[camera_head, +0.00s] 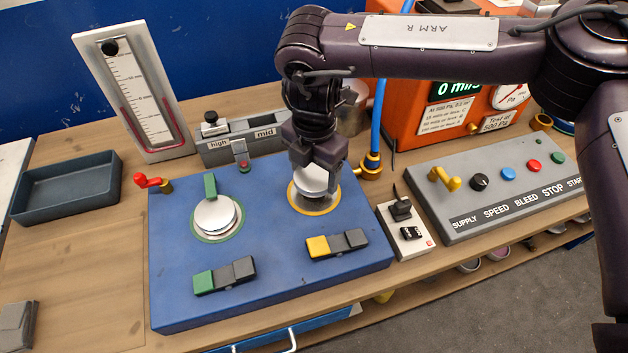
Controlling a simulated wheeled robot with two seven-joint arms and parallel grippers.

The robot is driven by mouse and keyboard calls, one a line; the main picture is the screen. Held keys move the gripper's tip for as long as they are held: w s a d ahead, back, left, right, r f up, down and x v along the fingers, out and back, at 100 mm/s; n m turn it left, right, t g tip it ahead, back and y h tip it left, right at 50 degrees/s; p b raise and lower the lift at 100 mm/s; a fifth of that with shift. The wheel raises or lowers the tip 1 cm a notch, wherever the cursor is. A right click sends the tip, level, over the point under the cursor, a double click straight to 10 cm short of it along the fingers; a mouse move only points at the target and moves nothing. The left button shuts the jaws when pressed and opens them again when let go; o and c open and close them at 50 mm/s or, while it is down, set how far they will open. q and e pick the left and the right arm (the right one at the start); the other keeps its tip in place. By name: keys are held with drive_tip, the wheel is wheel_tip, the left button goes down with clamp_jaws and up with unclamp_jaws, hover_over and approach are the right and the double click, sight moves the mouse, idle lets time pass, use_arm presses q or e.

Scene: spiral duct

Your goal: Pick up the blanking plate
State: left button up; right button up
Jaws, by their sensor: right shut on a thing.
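My right gripper (317,172) points down over the yellow-ringed port (312,211) on the blue panel. It is shut on a round silver blanking plate (311,184), gripping it from above; the fingers hide the part they hold. The plate seems slightly above the port, with a darker area showing beneath it inside the yellow ring, but the gap is hard to judge. My left gripper is not in view.
A manometer (139,92) and a grey high/mid block (240,142) stand behind the panel. A dark empty tray (66,188) lies left. A blue hose (379,105), an orange machine (437,123) and a grey control box (500,190) are right. Bare wood (90,255) lies left of the panel.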

sight(313, 175)
wheel_tip(313, 175, up, 16)
drive_tip(key=shift+b, duration=0.3)
